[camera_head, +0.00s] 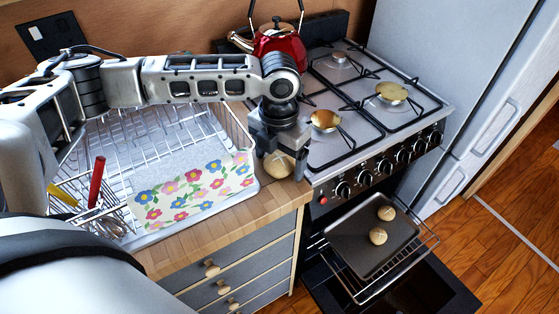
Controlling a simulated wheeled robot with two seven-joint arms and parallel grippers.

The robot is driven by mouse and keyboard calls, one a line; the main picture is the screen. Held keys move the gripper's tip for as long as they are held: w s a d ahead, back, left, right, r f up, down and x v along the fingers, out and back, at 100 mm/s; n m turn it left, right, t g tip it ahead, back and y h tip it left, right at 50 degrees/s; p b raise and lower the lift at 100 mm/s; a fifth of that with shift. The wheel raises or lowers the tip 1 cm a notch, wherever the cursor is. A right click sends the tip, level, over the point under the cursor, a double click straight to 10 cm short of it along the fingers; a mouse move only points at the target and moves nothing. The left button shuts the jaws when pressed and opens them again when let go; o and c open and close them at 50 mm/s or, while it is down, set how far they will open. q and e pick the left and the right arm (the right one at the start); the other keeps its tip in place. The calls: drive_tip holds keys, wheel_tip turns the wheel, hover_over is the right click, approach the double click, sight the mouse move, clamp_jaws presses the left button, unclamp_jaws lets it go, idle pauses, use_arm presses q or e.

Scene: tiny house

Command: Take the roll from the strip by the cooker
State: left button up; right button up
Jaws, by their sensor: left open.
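A round, pale brown roll (279,164) sits on the narrow wooden strip (285,195) of worktop between the dish rack and the cooker (350,170). My left gripper (279,150) points down right over this roll and is open. The fingers partly cover the roll's upper side, and I cannot tell whether they touch it. Two similar rolls, one upper (386,213) and one lower (378,236), lie on a dark baking tray (345,234) on the pulled-out oven rack. My right gripper is not in view.
A dish rack (120,140) with a flowered cloth (190,190) stands left of the strip. A red kettle (277,42) stands at the back of the hob. The oven door (410,295) hangs open below. A fridge (455,75) stands at the right.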

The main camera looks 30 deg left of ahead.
use_arm(q)
drive_tip(key=c, duration=1.1)
drive_tip(key=shift+o, duration=0.2)
